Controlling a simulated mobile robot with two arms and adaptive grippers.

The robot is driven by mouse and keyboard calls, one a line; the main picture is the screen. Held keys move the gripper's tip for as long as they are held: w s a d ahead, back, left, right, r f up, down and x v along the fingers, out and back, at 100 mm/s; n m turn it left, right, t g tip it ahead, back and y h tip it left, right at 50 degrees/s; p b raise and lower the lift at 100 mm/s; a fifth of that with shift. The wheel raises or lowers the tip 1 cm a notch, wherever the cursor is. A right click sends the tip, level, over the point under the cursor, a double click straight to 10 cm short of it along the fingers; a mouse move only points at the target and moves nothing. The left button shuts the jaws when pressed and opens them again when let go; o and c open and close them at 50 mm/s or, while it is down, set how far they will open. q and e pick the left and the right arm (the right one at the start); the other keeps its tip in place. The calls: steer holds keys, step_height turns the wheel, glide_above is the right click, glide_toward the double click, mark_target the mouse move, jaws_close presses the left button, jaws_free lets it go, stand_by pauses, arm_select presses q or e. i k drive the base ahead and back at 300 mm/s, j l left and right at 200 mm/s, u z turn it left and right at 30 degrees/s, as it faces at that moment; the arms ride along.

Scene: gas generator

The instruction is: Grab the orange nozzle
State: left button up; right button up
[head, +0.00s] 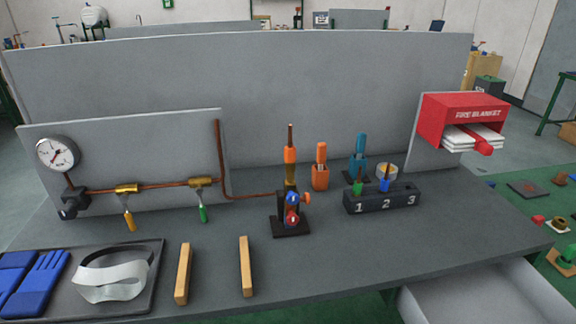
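An orange nozzle (290,155) with a thin copper-coloured tip stands upright on top of a burner (291,215). The burner has a dark base, blue and red round fittings and an orange knob, and stands near the middle of the grey table. A dark nozzle rack (382,202) marked 1, 2, 3 is to its right. A green nozzle (357,187) stands at 1 and a blue nozzle (385,184) at 2; no nozzle shows at 3. Neither of my grippers is in view.
Close behind the burner stand an orange tool holder (320,179) and a blue tool (360,146). A copper pipe (218,150) runs to the burner. Two wooden bars (246,266) lie in front. A fire blanket box (463,119) hangs right. The table's front middle is clear.

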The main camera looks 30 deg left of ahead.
mark_target(290, 150)
steer(key=u, duration=0.95)
steer(key=j+u, duration=0.1)
steer(key=j, duration=0.35)
steer(key=i+j, duration=0.1)
steer(key=j, duration=0.35)
steer(key=u, duration=0.05)
